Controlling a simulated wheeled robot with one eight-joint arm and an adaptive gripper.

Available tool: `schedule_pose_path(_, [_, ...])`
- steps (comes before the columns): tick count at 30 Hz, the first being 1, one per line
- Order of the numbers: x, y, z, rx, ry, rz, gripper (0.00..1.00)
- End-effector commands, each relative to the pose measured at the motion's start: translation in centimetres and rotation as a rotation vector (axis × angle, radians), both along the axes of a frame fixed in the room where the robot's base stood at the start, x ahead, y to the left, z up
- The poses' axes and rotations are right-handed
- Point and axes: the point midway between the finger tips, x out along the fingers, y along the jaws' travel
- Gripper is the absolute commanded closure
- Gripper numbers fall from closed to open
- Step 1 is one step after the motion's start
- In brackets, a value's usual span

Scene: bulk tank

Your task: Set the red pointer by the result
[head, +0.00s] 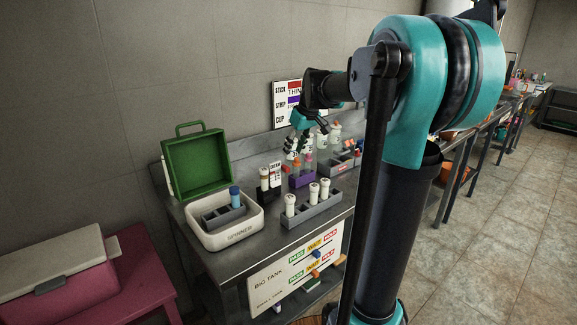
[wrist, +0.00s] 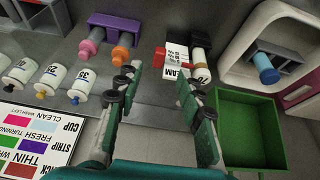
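A small blue piece (head: 316,273) sits under the upper row, near WAIT. My gripper (head: 303,122) is above the back of the bench. In the wrist view my gripper (wrist: 162,82) is open, with nothing between its fingers.
A white spinner box (head: 226,236) with a green lid (head: 196,163) holds a blue-capped tube (head: 235,196). A grey rack (head: 312,212) of white-capped tubes and a purple rack (head: 301,179) stand beside it. A pink cooler (head: 55,275) is at left. The floor at right is clear.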

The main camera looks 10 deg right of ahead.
Motion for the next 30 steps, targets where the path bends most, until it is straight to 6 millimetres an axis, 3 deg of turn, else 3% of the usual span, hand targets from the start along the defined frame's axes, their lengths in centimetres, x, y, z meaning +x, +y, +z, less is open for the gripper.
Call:
schedule_pose_path(6, [1.5, 0.8, -4.0, 0.000, 0.000, -0.001, 0.62])
schedule_pose_path(12, [2.4, 1.4, -6.5, 0.001, 0.000, 0.000, 0.62])
schedule_pose_path(26, [2.8, 1.6, -7.7, 0.000, 0.000, -0.001, 0.62])
schedule_pose_path(30, [2.8, 1.6, -7.7, 0.000, 0.000, -0.001, 0.78])
